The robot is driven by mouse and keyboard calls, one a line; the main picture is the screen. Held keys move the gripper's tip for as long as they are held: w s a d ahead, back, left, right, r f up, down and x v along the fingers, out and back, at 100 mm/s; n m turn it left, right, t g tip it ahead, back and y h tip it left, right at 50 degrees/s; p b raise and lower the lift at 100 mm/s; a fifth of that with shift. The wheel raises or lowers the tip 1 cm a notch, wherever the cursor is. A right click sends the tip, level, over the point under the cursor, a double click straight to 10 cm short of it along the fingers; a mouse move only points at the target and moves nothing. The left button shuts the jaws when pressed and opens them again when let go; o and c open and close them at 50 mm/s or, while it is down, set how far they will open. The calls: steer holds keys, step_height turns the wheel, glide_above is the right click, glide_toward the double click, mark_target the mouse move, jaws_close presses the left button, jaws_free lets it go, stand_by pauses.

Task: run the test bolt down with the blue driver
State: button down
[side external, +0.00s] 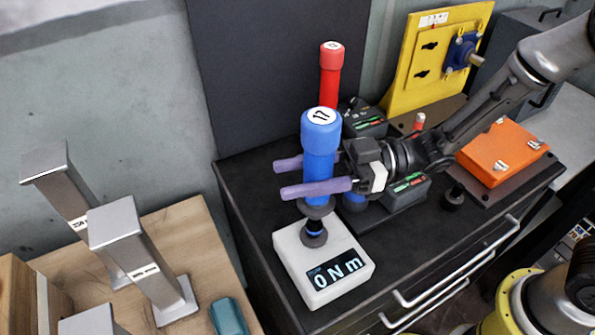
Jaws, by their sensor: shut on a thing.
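The blue driver (321,145), marked 17 on its cap, stands upright. My gripper (314,175) comes in from the right with its purple fingers around the driver's blue body, shut on it. The driver's lower end sits over the test bolt (314,239) on top of the white tester box (292,260). I cannot tell from this view whether driver and bolt are fully seated together.
A red driver (330,75) stands behind, near a charger dock (365,120). An orange box (502,152) and a yellow bracket (435,50) are at the right. Grey metal posts (130,250) stand on the wooden table at left. The dark cabinet top left of the tester is clear.

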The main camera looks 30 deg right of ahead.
mark_target(321, 126)
steer(key=shift+f, duration=0.65)
stand_by(1.7)
steer(key=shift+r, duration=2.75)
